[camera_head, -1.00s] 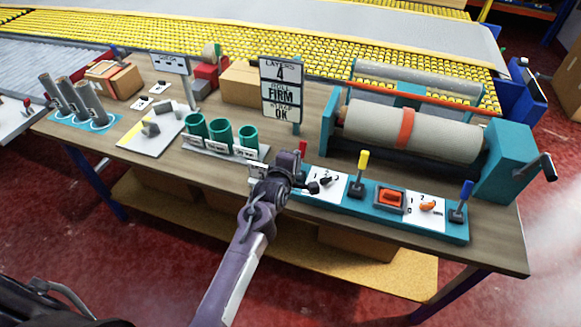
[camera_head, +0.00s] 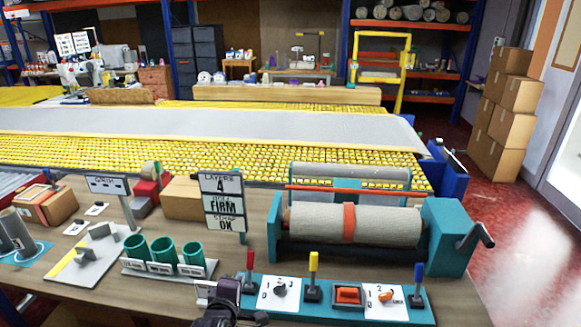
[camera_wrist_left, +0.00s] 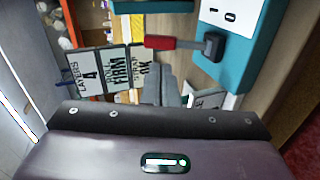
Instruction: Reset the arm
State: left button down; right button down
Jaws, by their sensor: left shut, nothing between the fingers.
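My left gripper (camera_head: 226,290) is at the bottom of the head view, at the bench's front edge. It is just left of the control panel (camera_head: 330,308) and its red lever (camera_head: 250,263). In the left wrist view its grey fingers (camera_wrist_left: 170,90) are together with nothing between them. The red lever (camera_wrist_left: 174,43) shows beyond them there. Most of my left arm is below the head view. My right gripper is in neither view.
A roller machine (camera_head: 350,222) with a crank stands behind the panel. A sign (camera_head: 222,202) reading LAYERS 4, FIRM, OK stands left of it. Green cups (camera_head: 163,250) are left of my gripper. A yellow roller conveyor (camera_head: 210,160) runs behind the bench.

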pick_arm(q)
jog(key=s+a+m+g, duration=0.2)
jog(key=s+m+g, duration=0.9)
jog(key=s+m, duration=1.3)
jog(key=s+f+n+g, duration=0.1)
jog(key=s+f+n, duration=0.2)
jog(key=f, duration=1.2)
jog(key=s+f+n, duration=0.2)
jog(key=s+f, duration=0.1)
jog(key=f, duration=1.2)
jog(key=s+a+f+g+b, duration=0.1)
jog(key=s+a+f, duration=0.2)
jog(key=s+f, duration=1.5)
jog(key=shift+s+a+f, duration=0.2)
jog(key=shift+s+f, duration=0.15)
jog(key=shift+s, duration=0.7)
